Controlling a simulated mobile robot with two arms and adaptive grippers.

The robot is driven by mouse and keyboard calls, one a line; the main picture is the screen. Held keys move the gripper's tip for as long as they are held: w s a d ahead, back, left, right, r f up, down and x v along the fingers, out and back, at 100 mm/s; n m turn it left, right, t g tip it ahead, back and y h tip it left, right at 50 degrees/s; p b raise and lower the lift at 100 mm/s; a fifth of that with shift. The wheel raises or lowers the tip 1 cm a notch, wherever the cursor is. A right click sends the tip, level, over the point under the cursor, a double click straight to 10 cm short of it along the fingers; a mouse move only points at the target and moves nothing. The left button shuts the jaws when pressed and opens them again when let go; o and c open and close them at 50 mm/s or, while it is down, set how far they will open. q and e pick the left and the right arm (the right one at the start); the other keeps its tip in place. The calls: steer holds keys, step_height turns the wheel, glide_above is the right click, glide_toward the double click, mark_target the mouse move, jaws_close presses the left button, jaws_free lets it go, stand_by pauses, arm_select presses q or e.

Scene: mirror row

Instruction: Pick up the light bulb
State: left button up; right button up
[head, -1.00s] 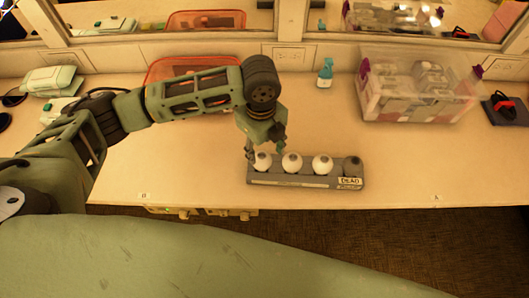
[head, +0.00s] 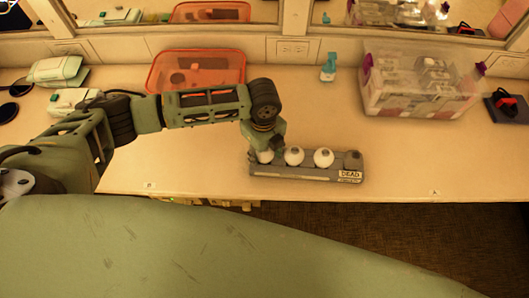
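A dark grey rack (head: 290,172) stands near the counter's front edge with a row of bulbs in it. White bulbs sit at its left (head: 265,157), second (head: 294,156) and third (head: 324,158) places. A dark bulb (head: 353,160) sits at the right end, above a label reading "DEAD". My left gripper (head: 266,148) points down at the leftmost white bulb and partly covers it. Its fingertips are hard to make out, so I cannot tell whether they touch or grip that bulb. My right gripper is not in view.
An orange tray (head: 197,70) lies behind my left arm. A clear lidded bin (head: 420,88) with boxes stands back right, with a small spray bottle (head: 328,68) left of it. A black and red item (head: 506,105) lies far right. The counter right of the rack is clear.

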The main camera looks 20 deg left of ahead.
arm_select(q)
steer(key=c, duration=0.6)
steer(key=shift+o, duration=0.2)
steer(key=shift+r, duration=0.1)
